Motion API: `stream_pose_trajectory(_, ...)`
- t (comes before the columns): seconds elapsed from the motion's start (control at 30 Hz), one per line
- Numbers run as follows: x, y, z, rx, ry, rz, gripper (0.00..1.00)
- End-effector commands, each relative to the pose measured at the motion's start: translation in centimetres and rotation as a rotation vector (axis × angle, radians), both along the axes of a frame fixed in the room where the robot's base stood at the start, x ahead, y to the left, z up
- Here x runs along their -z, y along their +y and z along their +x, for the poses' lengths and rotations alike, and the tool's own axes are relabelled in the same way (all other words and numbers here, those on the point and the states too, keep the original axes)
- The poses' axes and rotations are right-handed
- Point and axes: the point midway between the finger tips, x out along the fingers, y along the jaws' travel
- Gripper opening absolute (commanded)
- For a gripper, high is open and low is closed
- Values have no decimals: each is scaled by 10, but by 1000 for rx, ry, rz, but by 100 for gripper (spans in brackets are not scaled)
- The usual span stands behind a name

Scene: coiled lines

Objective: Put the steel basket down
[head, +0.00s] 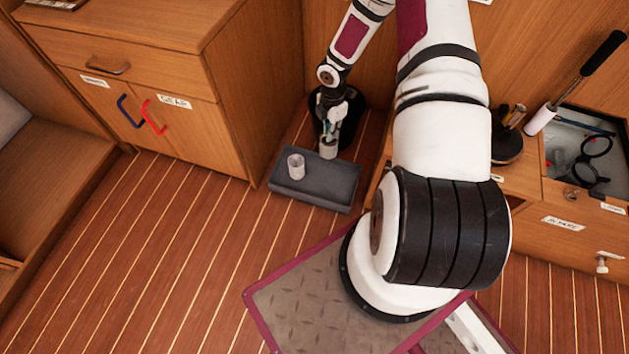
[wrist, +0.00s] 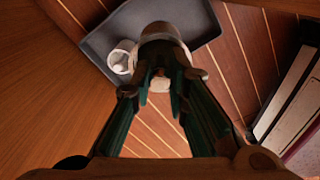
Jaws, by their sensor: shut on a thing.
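My gripper (head: 329,137) is shut on the steel basket (head: 328,150), a small grey cylinder below the fingers. In the wrist view the basket (wrist: 162,34) shows just beyond the fingertips of my gripper (wrist: 160,76), partly hidden by them. The basket is over or at the far right edge of a dark grey tray (head: 318,192); I cannot tell whether it touches the tray. A pale grey cup-like container (head: 296,167) stands upright on the tray, left of the basket and apart from it. The tray (wrist: 98,44) and container (wrist: 121,60) also show in the wrist view.
A wooden cabinet (head: 160,85) with blue and red handles is left of the tray. An open drawer (head: 575,150) with tools is at the right. Planked floor (head: 150,240) is clear at the front left.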

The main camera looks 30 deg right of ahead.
Motion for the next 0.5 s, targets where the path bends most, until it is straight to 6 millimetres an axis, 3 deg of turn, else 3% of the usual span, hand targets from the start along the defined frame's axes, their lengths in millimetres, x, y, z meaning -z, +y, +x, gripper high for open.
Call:
stream_pose_trajectory(0.03, 26, -5, -10, -99, 4, 3, 0)
stream_pose_trajectory(0.2, 74, -15, -33, -365, 1, 1, 0)
stream_pose_trajectory(0.5, 111, -18, -42, -477, -2, -1, 0)
